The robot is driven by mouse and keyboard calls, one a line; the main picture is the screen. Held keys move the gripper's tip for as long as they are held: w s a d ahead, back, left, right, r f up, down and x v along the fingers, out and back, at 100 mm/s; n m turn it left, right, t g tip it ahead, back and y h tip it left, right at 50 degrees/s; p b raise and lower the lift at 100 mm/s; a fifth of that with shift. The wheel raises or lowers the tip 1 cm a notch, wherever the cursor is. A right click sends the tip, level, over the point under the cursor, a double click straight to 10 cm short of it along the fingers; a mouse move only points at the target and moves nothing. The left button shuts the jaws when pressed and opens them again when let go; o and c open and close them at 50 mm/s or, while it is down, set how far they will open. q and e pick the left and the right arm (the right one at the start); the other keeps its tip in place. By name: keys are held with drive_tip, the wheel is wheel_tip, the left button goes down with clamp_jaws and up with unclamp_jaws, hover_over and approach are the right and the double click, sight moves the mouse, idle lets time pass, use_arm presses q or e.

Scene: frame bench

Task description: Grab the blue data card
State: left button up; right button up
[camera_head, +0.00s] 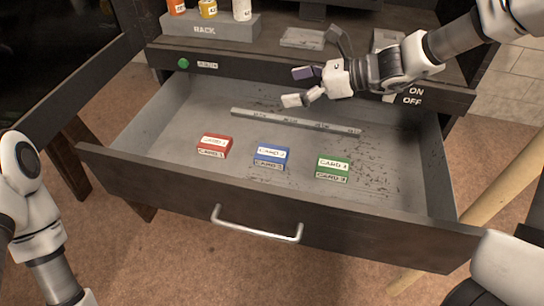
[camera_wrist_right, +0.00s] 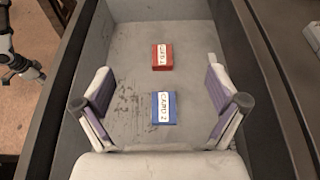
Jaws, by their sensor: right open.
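The blue data card (camera_head: 271,156) lies flat in the open drawer, in the middle of a row of three cards. Its white label faces up. In the right wrist view the blue card (camera_wrist_right: 165,108) lies between and beyond the two fingers. My right gripper (camera_head: 299,87) is open and empty, above the back part of the drawer. It also shows in the right wrist view (camera_wrist_right: 163,118), with its fingers wide apart. It is apart from the card. My left arm shows at the left edge of the head view, but its gripper is out of sight.
A red card (camera_head: 214,145) lies left of the blue one and a green card (camera_head: 333,167) right of it. A grey divider strip (camera_head: 295,121) lies behind them. The drawer's front wall (camera_head: 160,191) has a metal handle (camera_head: 257,228). A labelled rack (camera_head: 211,28) stands on the bench.

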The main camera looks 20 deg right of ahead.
drive_tip(key=b, duration=1.9)
approach(268, 152)
drive_tip(key=x, duration=0.3)
drive_tip(key=shift+w+a+f, duration=0.25)
drive_tip(key=shift+f, duration=0.05)
drive_tip(key=shift+w+a+f+b, duration=0.15)
drive_tip(key=shift+a+f+b, duration=0.1)
drive_tip(key=shift+b, duration=0.2)
drive_tip(key=b+x, duration=0.2)
drive_tip(key=x, duration=0.4)
drive_tip(key=shift+a, duration=0.1)
drive_tip(key=shift+w+a, duration=0.25)
drive_tip(key=shift+a, duration=0.05)
drive_tip(key=shift+r, duration=0.1)
drive_tip(key=c, duration=1.3)
